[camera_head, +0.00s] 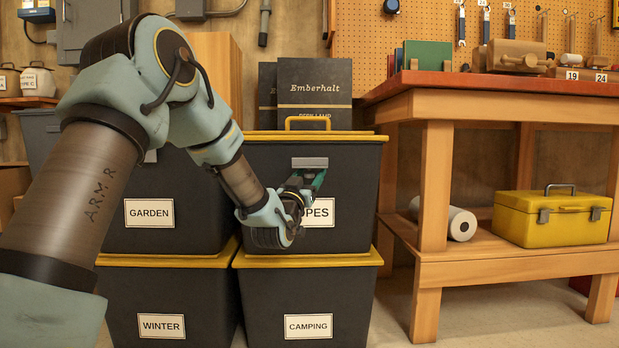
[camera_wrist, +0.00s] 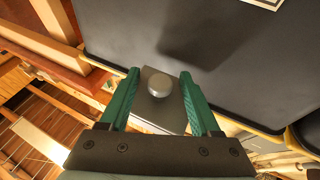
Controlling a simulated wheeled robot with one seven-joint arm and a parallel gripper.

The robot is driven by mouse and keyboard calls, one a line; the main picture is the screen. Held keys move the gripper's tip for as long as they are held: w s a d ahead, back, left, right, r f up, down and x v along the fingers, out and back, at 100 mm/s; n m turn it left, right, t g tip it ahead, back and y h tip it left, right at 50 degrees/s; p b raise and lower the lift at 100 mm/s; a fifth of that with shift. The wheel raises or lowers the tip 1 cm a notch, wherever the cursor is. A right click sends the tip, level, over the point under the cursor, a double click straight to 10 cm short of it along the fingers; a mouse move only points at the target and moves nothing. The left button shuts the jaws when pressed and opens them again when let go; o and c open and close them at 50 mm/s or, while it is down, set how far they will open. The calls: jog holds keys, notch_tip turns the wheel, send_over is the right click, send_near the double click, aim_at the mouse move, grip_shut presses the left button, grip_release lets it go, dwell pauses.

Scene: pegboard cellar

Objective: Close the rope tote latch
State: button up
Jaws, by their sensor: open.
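The rope tote (camera_head: 350,185) is a dark bin with a yellow-edged lid, on top of the CAMPING bin; my gripper partly hides its label, so that only "OPES" shows. Its latch (camera_head: 310,162) is a grey metal plate on the front, just below the lid. My gripper (camera_head: 305,180) is at the front of the tote, right below the latch. In the wrist view my gripper (camera_wrist: 160,75) is open, its green fingers on either side of the grey latch plate with a round knob (camera_wrist: 159,84). I cannot tell whether the fingers touch it.
GARDEN (camera_head: 190,200) and WINTER (camera_head: 160,300) bins stand to the left, the CAMPING bin (camera_head: 350,300) below. A wooden workbench (camera_head: 430,180) stands close on the right, with a yellow toolbox (camera_head: 550,220) and paper roll (camera_head: 460,224) on its shelf.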

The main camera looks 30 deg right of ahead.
grip_shut()
dwell(0.4)
dwell(0.9)
